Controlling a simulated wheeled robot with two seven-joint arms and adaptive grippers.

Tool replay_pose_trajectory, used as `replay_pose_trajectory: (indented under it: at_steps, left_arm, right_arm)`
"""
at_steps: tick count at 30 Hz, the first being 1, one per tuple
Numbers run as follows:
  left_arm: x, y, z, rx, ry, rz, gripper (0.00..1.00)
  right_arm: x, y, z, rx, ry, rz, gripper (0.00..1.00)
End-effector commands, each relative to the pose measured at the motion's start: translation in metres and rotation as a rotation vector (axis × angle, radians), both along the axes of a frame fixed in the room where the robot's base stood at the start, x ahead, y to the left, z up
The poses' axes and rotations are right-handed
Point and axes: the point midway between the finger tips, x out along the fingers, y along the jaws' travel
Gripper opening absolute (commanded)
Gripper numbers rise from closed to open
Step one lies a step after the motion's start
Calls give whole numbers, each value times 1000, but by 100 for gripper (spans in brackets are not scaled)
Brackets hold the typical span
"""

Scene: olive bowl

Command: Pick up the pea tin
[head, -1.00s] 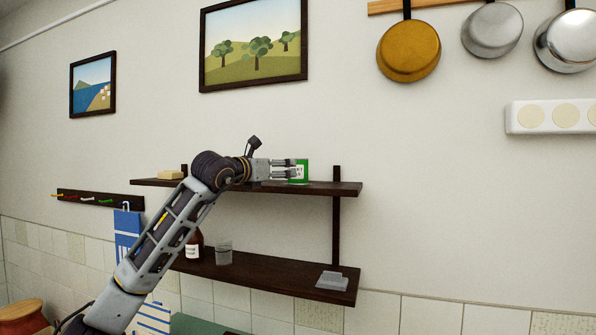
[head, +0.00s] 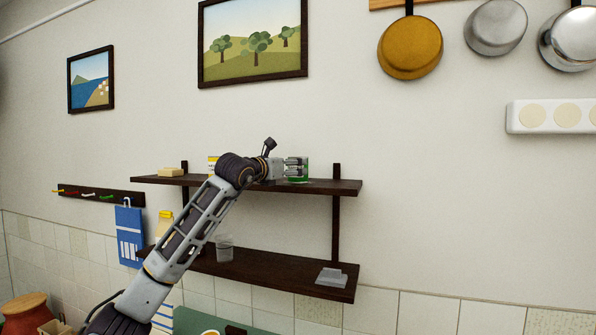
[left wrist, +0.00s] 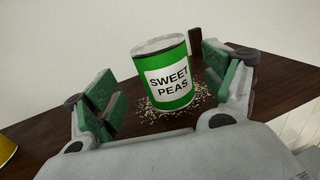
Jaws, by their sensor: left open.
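The pea tin (left wrist: 167,75) is a green can with a white label reading SWEET PEAS. It stands upright on the upper dark shelf (head: 335,187), and in the head view the tin (head: 303,170) is partly hidden behind my gripper. My left gripper (head: 297,169) is open. In the left wrist view the left gripper (left wrist: 160,90) has its green-padded fingers to either side of the tin, with visible gaps. The tin stands between and slightly beyond the fingers.
A yellowish block (head: 171,172) and a yellow-and-white item (head: 213,164) are on the upper shelf, left of my arm. The lower shelf (head: 270,269) holds a glass (head: 224,248) and a grey object (head: 332,277). Pans (head: 410,48) hang higher on the right.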

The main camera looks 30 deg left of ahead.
Motion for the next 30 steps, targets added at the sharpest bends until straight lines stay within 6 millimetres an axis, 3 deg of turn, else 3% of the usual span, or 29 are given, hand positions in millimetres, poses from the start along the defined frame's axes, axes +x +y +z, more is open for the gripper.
replay_pose_trajectory:
  at_steps: [8,24,30]
  left_arm:
    - [10,-2,2,-1,0,-1,84]
    - [49,-3,3,-1,1,-1,84]
    - [52,-3,1,-1,1,0,84]
  right_arm:
    - [0,-3,8,-3,0,1,40]
    - [0,0,30,0,0,-1,40]
    - [0,3,31,3,0,-2,40]
